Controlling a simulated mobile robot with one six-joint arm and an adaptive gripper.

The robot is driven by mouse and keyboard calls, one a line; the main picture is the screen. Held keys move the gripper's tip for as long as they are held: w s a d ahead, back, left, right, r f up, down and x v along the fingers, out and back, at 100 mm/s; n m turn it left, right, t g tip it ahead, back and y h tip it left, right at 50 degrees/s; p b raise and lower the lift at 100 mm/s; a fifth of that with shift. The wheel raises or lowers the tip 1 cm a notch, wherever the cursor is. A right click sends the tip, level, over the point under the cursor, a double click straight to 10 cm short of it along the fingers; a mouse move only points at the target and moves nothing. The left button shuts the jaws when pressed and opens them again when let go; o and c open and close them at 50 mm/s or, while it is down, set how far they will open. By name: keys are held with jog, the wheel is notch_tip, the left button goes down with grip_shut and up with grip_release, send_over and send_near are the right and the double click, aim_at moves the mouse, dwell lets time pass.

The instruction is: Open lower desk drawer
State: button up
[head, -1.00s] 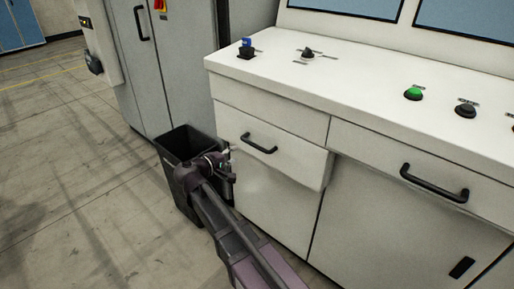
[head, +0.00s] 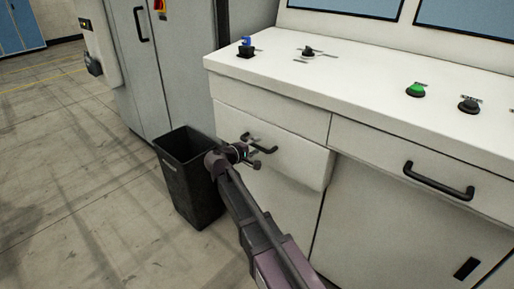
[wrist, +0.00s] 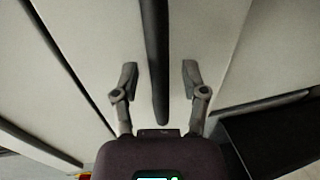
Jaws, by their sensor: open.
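The lower drawer (head: 285,165) is a white front with a black bar handle (head: 261,143), on the left of the white desk, below a plain strip. Its front stands out a little from the desk face, with its right edge showing. My gripper (head: 252,156) is at this handle in the head view and covers part of the area below it. In the wrist view my gripper (wrist: 160,72) is open, with the dark handle (wrist: 155,45) running between the two fingers. Gaps show on both sides of the handle. Contact is not visible.
A black bin (head: 188,182) stands on the floor left of the desk, close beside my arm. A second handle (head: 438,182) is on the right drawer. Buttons and switches (head: 415,90) sit on the desk top (head: 350,78). Grey cabinets (head: 165,60) stand behind; the floor at left is clear.

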grip_shut()
jog(key=shift+d, duration=0.35)
jog(key=shift+a, duration=0.2)
jog(key=shift+s, duration=0.1)
